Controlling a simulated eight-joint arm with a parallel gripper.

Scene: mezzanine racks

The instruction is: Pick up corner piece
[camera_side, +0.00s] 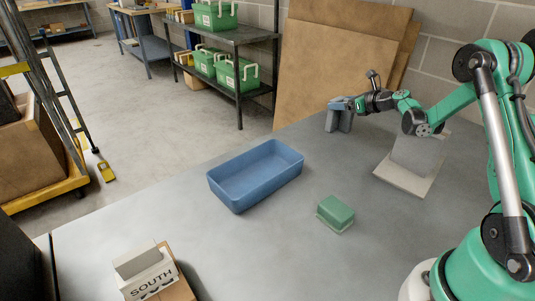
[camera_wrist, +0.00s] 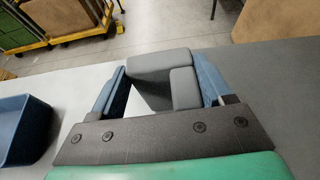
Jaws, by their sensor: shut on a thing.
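The corner piece (camera_wrist: 158,58) is a grey, blocky part with an angled shape, seen between the blue fingers of my gripper (camera_wrist: 160,75) in the wrist view. My gripper is shut on it. In the side view my gripper (camera_side: 342,104) is at the far edge of the grey table, with the grey corner piece (camera_side: 345,121) hanging down from the fingers. I cannot tell whether its bottom touches the table. Part of the piece is hidden behind the fingers and the dark gripper plate.
A blue open bin (camera_side: 255,177), empty inside, stands mid-table. A green block (camera_side: 335,212) lies to its right. A light flat plate with a grey slab (camera_side: 412,160) is under my arm. A box marked SOUTH (camera_side: 150,275) is at the front left. Table between them is clear.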

